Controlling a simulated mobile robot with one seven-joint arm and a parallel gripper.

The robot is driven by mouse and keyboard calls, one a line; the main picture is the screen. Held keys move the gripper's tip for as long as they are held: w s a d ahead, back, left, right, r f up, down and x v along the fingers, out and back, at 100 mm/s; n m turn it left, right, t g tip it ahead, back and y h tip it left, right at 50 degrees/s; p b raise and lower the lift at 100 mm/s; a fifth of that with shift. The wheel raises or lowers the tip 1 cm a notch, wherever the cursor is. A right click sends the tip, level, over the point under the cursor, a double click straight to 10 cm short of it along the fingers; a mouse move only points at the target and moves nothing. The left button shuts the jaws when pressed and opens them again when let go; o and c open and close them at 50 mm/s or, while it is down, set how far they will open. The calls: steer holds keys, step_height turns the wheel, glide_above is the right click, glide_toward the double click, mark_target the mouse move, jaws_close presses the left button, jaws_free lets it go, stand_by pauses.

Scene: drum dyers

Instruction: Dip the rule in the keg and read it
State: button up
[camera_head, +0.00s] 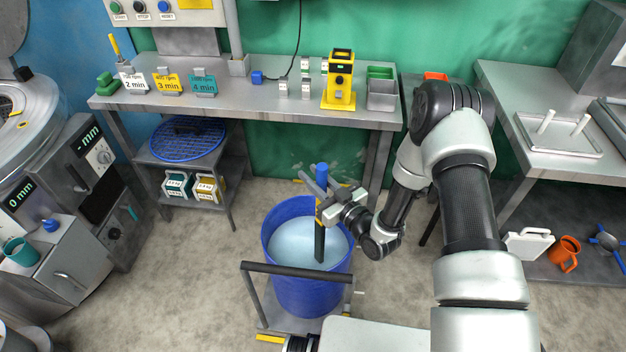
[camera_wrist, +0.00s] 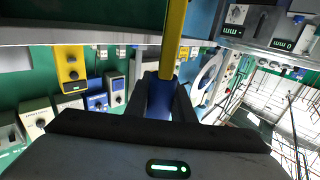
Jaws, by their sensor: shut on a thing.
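The rule (camera_head: 320,240) is a dark upright stick with a blue top and a yellow part near the grip. My gripper (camera_head: 326,208) is shut on it above the keg. The blue keg (camera_head: 305,290) stands on a low cart and holds pale blue liquid. The rule's lower end overlaps the liquid in the picture; I cannot tell how deep it reaches, or read any mark on it. In the wrist view, the rule's blue part (camera_wrist: 160,100) sits between the dark fingers, with a yellow length running upward.
The cart's dark handle bar (camera_head: 310,271) is in front of the keg. The steel bench (camera_head: 240,112) behind holds time cards and a yellow device (camera_head: 339,82). A cabinet at left shows "- mm" and "0 mm" displays (camera_head: 88,134). Open floor lies left of the keg.

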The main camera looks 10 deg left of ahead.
step_height(320, 180, up, 21)
steer(key=p, duration=1)
steer(key=shift+f+p, duration=0.2)
steer(key=shift+p, duration=0.1)
steer(key=shift+w+d, duration=0.1)
